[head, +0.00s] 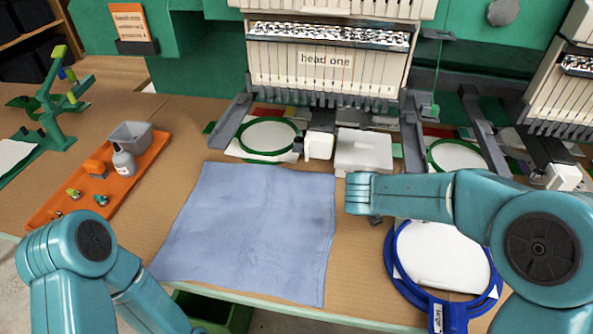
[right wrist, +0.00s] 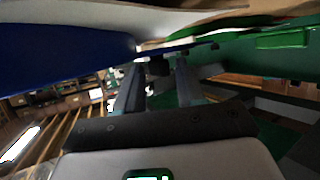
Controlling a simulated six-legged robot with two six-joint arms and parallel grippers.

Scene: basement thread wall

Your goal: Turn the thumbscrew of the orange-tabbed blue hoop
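A blue hoop (head: 398,282) holding white fabric lies at the front right of the table in the head view. In the right wrist view the fingers (right wrist: 160,76) are apart, below the blue hoop's rim (right wrist: 70,45). A small dark piece (right wrist: 158,67) shows between the fingertips, perhaps the thumbscrew; contact is unclear. My left gripper is below the head view.
A blue cloth (head: 255,225) covers the table's middle. An orange tray (head: 60,200) with a bottle (head: 123,162) and small parts lies at left. Green hoops (head: 268,137) sit under the embroidery machine (head: 330,60) behind. A white box (head: 363,150) stands just beyond my right wrist.

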